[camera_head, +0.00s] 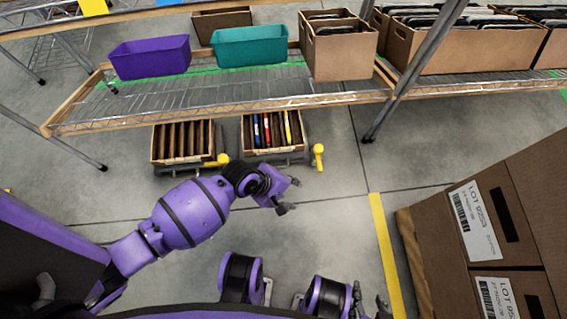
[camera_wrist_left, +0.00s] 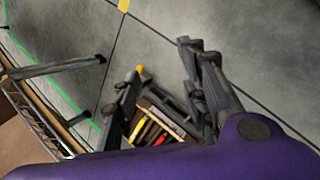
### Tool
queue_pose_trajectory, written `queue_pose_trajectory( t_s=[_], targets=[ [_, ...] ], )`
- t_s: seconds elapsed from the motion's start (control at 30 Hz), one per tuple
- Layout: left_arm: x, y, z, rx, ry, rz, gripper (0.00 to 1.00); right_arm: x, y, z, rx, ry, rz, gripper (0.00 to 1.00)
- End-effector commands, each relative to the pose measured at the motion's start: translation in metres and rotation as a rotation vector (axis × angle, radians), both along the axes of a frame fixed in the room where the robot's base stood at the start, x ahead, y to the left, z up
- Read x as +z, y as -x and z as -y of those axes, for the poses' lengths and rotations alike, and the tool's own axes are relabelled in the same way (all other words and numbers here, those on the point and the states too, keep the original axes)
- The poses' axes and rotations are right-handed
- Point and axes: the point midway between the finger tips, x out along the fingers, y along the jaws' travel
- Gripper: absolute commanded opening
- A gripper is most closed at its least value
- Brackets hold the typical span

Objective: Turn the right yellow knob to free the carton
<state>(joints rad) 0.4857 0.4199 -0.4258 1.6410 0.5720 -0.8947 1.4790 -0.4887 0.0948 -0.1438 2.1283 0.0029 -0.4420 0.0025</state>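The right yellow knob (camera_head: 318,157) stands upright on a dark stand at the right side of the right carton (camera_head: 246,135). That open carton holds several upright dark, red, blue and yellow items. My left gripper (camera_head: 291,196) is open and empty, nearer to me than the knob and lower left of it, apart from it. In the left wrist view, the open fingers (camera_wrist_left: 165,80) frame the carton (camera_wrist_left: 141,128), and a yellow knob (camera_wrist_left: 140,69) shows beside the left finger. My right gripper (camera_head: 371,299) looks open and empty at the bottom edge, partly cut off.
A left carton (camera_head: 155,145) with its own yellow knob (camera_head: 222,159) stands beside the right one. A wire shelf (camera_head: 230,98) with purple and teal bins hangs above both. Large labelled boxes (camera_head: 440,235) stand at right. Floor in front of the right knob is clear.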

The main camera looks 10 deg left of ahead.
Motion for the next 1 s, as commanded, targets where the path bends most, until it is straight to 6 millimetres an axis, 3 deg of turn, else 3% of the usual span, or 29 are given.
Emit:
queue_pose_trajectory(
  t_s=[0.2,0.87,1.0],
  targets=[
    [0.0105,0.0102,-0.0029,-0.029,-0.01,0.033,0.4,0.0127,-0.0036,0.0,0.0,0.0,0.011,0.4],
    [0.0098,0.0117,-0.0033,-0.039,-0.015,0.039,0.4,0.0128,-0.0034,-0.0002,0.001,0.0,0.01,0.4],
    [0.0114,0.0069,-0.0031,-0.128,-0.037,0.107,0.4,0.0128,-0.0034,-0.0002,0.001,0.0,0.01,0.4]
  ],
)
